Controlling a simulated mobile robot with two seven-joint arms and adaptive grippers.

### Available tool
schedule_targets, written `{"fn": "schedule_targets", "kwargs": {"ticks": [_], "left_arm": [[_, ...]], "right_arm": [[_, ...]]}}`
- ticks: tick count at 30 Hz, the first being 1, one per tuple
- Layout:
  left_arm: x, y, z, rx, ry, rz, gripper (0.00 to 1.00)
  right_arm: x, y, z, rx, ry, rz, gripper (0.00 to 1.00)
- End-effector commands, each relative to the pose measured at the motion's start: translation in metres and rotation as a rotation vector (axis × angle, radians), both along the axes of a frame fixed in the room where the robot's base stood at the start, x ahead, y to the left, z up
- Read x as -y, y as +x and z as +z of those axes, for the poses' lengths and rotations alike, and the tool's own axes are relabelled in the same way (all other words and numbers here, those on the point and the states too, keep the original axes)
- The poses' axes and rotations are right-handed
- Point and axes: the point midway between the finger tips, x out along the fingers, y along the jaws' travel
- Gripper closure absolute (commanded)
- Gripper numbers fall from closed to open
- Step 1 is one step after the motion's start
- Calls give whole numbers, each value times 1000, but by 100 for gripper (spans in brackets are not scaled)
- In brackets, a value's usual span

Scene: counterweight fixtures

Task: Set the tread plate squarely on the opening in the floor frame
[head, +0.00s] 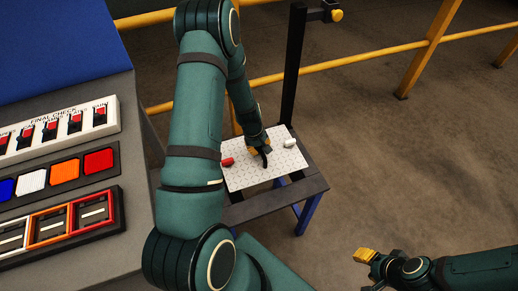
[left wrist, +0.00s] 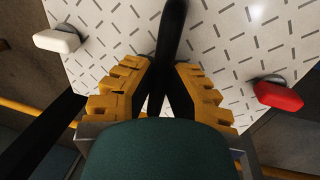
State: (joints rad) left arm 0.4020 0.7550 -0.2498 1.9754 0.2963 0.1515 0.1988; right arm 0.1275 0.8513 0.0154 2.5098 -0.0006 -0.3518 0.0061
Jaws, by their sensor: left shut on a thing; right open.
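The tread plate (head: 240,180) is pale with a pattern of short dark dashes. It carries a red grip (head: 227,162) at its left and a white grip (head: 291,143) at its right. My left gripper (head: 259,147) is shut on its black middle handle (left wrist: 172,28); the yellow fingers flank it in the left wrist view. The plate covers much of a dark frame (head: 312,184) with blue legs. The frame's opening is hidden, and I cannot tell whether the plate touches it. My right gripper (head: 365,256) is open and empty at lower right, away from the plate.
A grey console (head: 142,110) with switches and coloured buttons stands at the left. A dark post (head: 293,65) rises behind the frame. Yellow rails (head: 350,62) run across the back. The brown floor at the right is clear.

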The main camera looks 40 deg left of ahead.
Motion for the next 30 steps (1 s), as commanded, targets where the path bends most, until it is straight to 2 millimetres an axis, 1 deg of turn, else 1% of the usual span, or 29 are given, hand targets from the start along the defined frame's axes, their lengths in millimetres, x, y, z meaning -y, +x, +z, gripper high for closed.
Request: {"fn": "schedule_targets", "kwargs": {"ticks": [3, 11, 30], "left_arm": [[-5, 1, -1, 2, 0, 23, 100], [-5, 0, -14, 2, 0, 21, 100], [-4, 1, -67, 2, 0, 19, 100]], "right_arm": [[0, 0, -2, -1, 0, 1, 53], [0, 0, -11, 0, 0, 2, 53], [1, 5, -52, 13, -2, 0, 53]]}}
